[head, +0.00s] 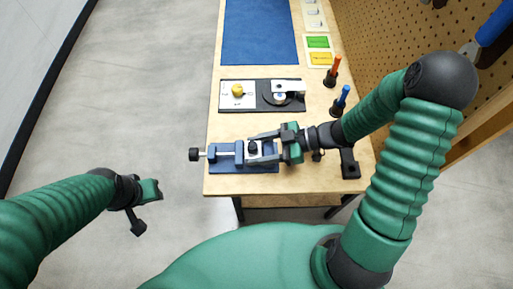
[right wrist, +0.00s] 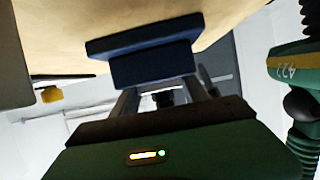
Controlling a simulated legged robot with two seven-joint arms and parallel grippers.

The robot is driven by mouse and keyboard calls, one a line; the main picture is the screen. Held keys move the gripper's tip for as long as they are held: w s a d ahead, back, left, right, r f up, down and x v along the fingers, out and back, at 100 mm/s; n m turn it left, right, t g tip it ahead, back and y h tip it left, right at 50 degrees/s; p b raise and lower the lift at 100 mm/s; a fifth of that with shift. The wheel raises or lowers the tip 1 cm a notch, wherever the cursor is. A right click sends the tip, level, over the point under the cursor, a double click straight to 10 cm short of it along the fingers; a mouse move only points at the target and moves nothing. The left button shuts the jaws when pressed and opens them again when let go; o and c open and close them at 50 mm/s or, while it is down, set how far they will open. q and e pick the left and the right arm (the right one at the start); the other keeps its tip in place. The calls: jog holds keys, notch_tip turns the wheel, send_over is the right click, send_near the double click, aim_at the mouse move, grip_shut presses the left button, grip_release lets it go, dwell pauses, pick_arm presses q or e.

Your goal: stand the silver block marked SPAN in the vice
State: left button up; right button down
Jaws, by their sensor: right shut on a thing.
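The blue vice (head: 228,165) sits at the near end of the wooden bench, with its screw handle (head: 196,154) pointing left. My right gripper (head: 254,148) reaches in from the right, over the vice's right part, and is shut on a small silver and black piece, apparently the silver block; no SPAN mark is readable. The fingers hide much of it, and I cannot tell whether it touches the vice. In the right wrist view the blue vice (right wrist: 150,62) lies just beyond the fingers (right wrist: 163,97). My left gripper (head: 148,195) hangs empty left of the bench; its jaw opening is unclear.
Behind the vice lies a dark plate (head: 262,108) with a yellow knob (head: 238,90) and a round fitting. A blue-handled tool (head: 342,97) and an orange-handled tool (head: 332,68) stand right. A blue mat (head: 260,30) lies farther back. A pegboard (head: 400,30) borders the right side.

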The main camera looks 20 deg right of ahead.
jog(key=c, duration=0.6)
grip_release()
jog(key=shift+d+f, duration=0.1)
jog(key=shift+d, duration=0.1)
jog(key=shift+a, duration=0.1)
jog(key=shift+r, duration=0.3)
jog(key=p+v, duration=0.1)
jog(key=v, duration=0.6)
jog(key=shift+p, duration=0.4)
jog(key=shift+d+f, duration=0.1)
jog(key=shift+d, duration=0.2)
